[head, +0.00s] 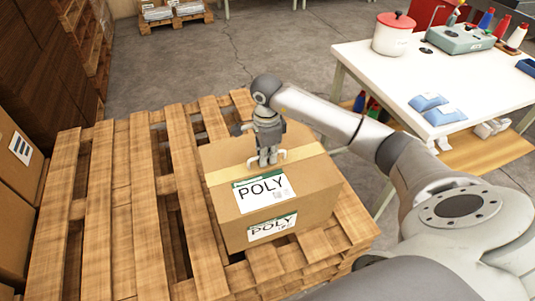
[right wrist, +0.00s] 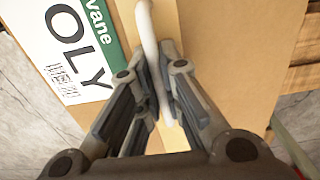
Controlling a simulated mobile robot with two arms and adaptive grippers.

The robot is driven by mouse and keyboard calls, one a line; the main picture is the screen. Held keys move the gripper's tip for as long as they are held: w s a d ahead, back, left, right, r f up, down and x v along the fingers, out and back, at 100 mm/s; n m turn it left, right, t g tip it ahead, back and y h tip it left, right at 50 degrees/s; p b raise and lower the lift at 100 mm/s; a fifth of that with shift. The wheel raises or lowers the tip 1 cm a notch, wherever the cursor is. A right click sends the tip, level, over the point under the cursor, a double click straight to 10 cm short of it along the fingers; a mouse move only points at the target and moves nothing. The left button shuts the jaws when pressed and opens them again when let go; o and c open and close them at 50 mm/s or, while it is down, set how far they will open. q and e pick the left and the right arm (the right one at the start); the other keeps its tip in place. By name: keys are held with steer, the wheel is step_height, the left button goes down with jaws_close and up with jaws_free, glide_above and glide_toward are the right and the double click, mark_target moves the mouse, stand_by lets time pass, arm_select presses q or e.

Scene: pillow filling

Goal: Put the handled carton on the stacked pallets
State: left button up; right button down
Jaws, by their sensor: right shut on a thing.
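The handled carton (head: 307,190) is a brown box with tan tape, a white handle on top and white-and-green labels reading POLY. In the head view it is over the right front part of the stacked pallets (head: 122,200), and looks level. I cannot tell whether its underside touches the slats. My right gripper (head: 265,158) is above the carton's top, shut on the white handle. The right wrist view shows the handle (right wrist: 148,40) running between the fingers (right wrist: 155,88), with the carton top (right wrist: 230,40) below. My left gripper is not in view.
Brown boxes (head: 22,150) stand along the left edge. A white table (head: 450,75) at right holds a red-lidded pot (head: 393,35), blue packets (head: 428,103) and bottles. Bare slats lie left of the carton. Another pallet (head: 175,18) stands at the back on open floor.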

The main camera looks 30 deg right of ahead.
steer(key=shift+w+d+f, duration=0.25)
steer(key=shift+w+f, duration=0.3)
steer(key=shift+w, duration=0.05)
steer(key=shift+f+p, duration=0.6)
steer(key=shift+f, duration=0.95)
steer(key=c, duration=1.7)
jaws_free()
steer(key=shift+s+f, duration=0.1)
steer(key=shift+o, duration=0.5)
step_height(320, 180, up, 12)
steer(key=b, duration=0.2)
steer(key=shift+s, duration=0.1)
